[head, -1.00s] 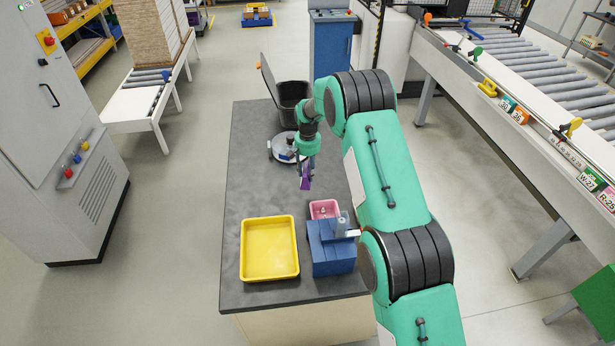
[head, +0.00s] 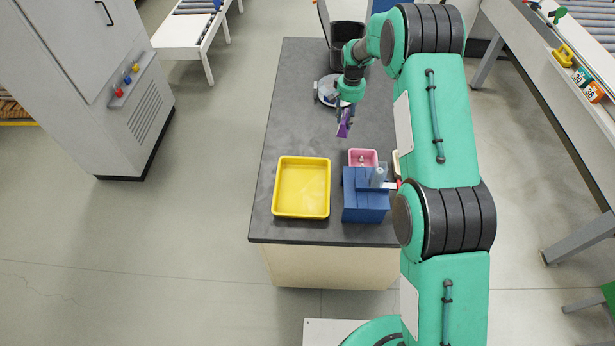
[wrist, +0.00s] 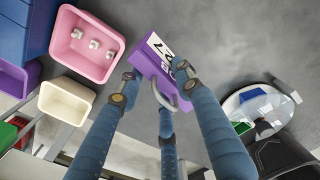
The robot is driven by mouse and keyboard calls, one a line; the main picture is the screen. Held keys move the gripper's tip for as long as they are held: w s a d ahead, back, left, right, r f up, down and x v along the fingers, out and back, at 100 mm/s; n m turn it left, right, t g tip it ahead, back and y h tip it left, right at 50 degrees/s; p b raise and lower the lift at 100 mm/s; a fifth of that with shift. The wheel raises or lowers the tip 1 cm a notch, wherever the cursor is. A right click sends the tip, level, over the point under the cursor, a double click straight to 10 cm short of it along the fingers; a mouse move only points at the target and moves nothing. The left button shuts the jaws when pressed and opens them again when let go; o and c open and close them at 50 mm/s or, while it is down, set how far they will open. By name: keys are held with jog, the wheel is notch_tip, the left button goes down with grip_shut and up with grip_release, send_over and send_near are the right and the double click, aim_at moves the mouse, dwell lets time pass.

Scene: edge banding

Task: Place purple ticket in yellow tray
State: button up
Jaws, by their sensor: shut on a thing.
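My gripper (head: 345,112) is shut on the purple ticket (head: 343,130) and holds it above the dark table. In the wrist view the purple ticket (wrist: 150,58) is between the blue fingers of my gripper (wrist: 160,85); it has a white label with black characters and a grey loop. The yellow tray (head: 302,188) lies empty on the table's near left, closer to the front edge than the ticket and to its left. The ticket is apart from the tray.
A blue block-like holder (head: 365,200) stands right of the tray, with a pink bin (head: 363,157) behind it. The pink bin (wrist: 80,68) holds small white pieces in the wrist view. A cream bin (wrist: 66,103) is beside it. A black bin (head: 347,36) stands at the back.

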jog(key=s+a+n+b, duration=0.1)
jog(key=s+a+b, duration=0.4)
jog(key=s+a, duration=0.45)
jog(key=n+b, duration=0.1)
jog(key=b, duration=0.5)
send_over(305, 190)
jog(key=shift+a+r, duration=0.15)
jog(key=shift+r, duration=0.05)
jog(key=shift+f, duration=0.15)
notch_tip(305, 190, down, 6)
jog(key=shift+b, duration=0.35)
jog(key=shift+f+b, duration=0.35)
jog(key=shift+f, duration=1.5)
jog(key=shift+f, duration=0.15)
